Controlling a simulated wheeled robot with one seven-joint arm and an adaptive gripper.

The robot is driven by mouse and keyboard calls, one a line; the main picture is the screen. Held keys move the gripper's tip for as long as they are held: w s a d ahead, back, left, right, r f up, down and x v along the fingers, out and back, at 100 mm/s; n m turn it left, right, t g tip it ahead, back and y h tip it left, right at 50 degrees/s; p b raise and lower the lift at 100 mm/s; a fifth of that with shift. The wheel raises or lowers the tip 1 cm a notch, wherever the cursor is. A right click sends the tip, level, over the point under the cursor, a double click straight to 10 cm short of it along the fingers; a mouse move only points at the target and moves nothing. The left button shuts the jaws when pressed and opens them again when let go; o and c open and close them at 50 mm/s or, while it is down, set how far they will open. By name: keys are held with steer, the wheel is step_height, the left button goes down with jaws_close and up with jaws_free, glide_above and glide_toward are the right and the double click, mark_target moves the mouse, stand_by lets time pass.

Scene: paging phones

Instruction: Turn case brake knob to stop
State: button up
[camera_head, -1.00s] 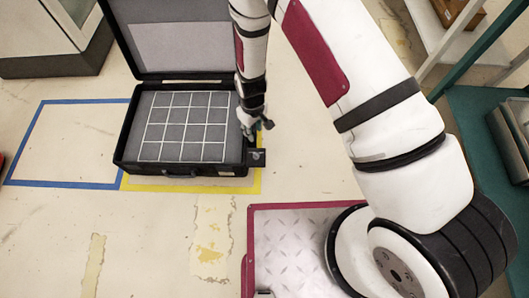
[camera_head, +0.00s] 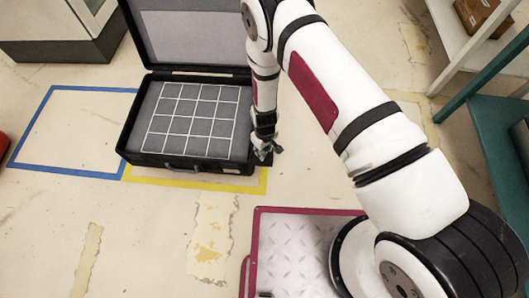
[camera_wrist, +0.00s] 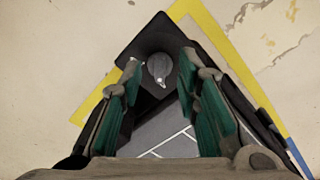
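The black case (camera_head: 150,159) stands open on the floor, its lid up and a white grid on its grey inside. A dark plate with a round grey brake knob (camera_wrist: 159,68) sticks out at its front right corner. The knob bears a small light mark. My gripper (camera_head: 265,153) is at that corner and hides most of the plate and the knob in the head view. In the wrist view my gripper (camera_wrist: 161,64) is open. Its green-padded fingers stand either side of the knob, with gaps visible; whether the tips reach its height I cannot tell.
Yellow tape (camera_head: 190,184) outlines the floor around the case, and an empty blue tape square (camera_head: 62,172) lies to its left. A red-edged metal plate (camera_head: 290,240) is in front. A teal and white shelf (camera_head: 483,75) stands at the right.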

steer(key=shift+f, duration=0.7)
jaws_close()
